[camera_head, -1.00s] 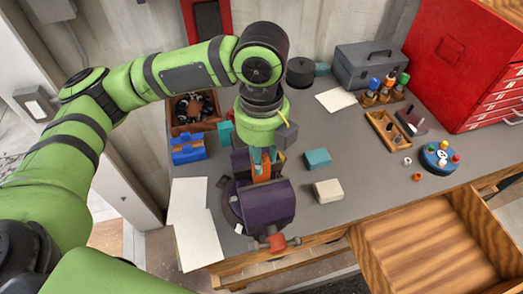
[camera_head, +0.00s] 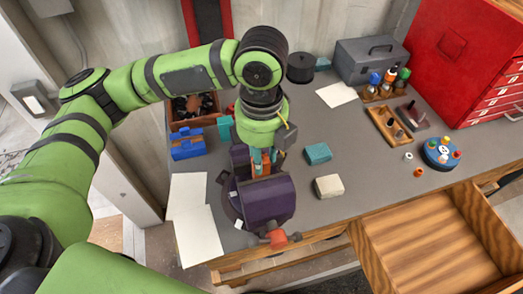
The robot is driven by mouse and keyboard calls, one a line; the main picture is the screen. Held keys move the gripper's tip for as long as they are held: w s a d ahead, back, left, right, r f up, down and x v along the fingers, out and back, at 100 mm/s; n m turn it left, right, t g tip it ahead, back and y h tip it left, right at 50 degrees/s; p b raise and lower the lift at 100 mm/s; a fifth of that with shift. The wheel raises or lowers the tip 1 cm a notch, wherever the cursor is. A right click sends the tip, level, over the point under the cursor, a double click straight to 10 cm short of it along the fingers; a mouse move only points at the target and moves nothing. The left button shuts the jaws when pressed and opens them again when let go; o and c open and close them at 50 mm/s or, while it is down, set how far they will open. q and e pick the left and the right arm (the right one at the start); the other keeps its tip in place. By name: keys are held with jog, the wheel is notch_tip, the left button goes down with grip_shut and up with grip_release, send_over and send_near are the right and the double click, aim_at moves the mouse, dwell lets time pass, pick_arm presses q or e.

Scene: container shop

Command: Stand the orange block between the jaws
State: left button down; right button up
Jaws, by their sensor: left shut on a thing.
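The purple vise (camera_head: 268,203) stands at the front left of the bench, with a red-orange handle (camera_head: 277,239) at its front. My left gripper (camera_head: 262,163) points down over the vise from above. It is shut on the orange block (camera_head: 262,169), which is upright between the fingers. The block's lower part is hidden behind the vise's front jaw, so I cannot tell whether it touches the vise. My right gripper is not in view.
A teal block (camera_head: 318,153) and a cream block (camera_head: 329,187) lie right of the vise. White papers (camera_head: 200,235) lie to its left, and a blue box (camera_head: 187,145) sits behind them. An open wooden drawer (camera_head: 425,245) juts out at front right.

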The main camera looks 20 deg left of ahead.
pick_arm(q)
jog(key=shift+f, duration=0.75)
dwell(0.3)
jog(key=c, duration=0.9)
grip_release()
jog(key=shift+o, duration=0.2)
jog(key=shift+b, duration=0.3)
notch_tip(320, 180, up, 3)
jog(key=p, duration=0.3)
jog(key=shift+f, duration=0.2)
jog(key=shift+r, duration=1.65)
